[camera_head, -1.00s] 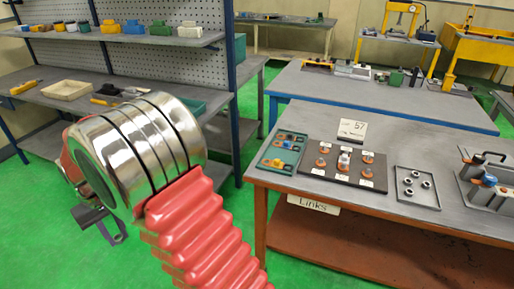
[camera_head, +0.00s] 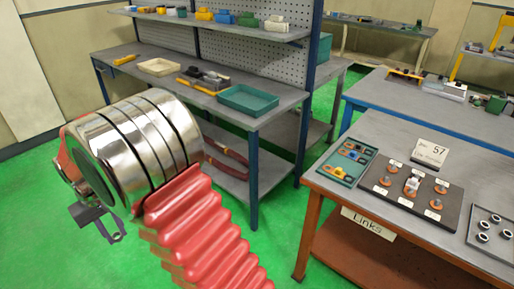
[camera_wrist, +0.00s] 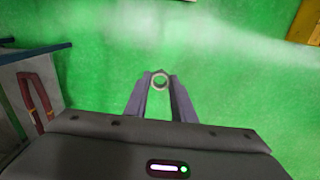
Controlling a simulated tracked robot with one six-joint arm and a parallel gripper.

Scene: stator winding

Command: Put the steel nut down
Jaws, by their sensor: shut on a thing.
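The steel nut (camera_wrist: 159,74) is a small ring between my fingertips in the wrist view, with green floor behind it. My gripper (camera_wrist: 160,88) is shut on it and holds it clear of any surface. In the head view only part of my gripper shows, low at the left beyond my arm, and the held nut cannot be made out there.
The workbench (camera_head: 452,252) at the right bears a green tray (camera_head: 336,175), a dark board (camera_head: 452,208) with copper-coloured pieces and a tray (camera_head: 472,240) with several nuts. Green floor lies between.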

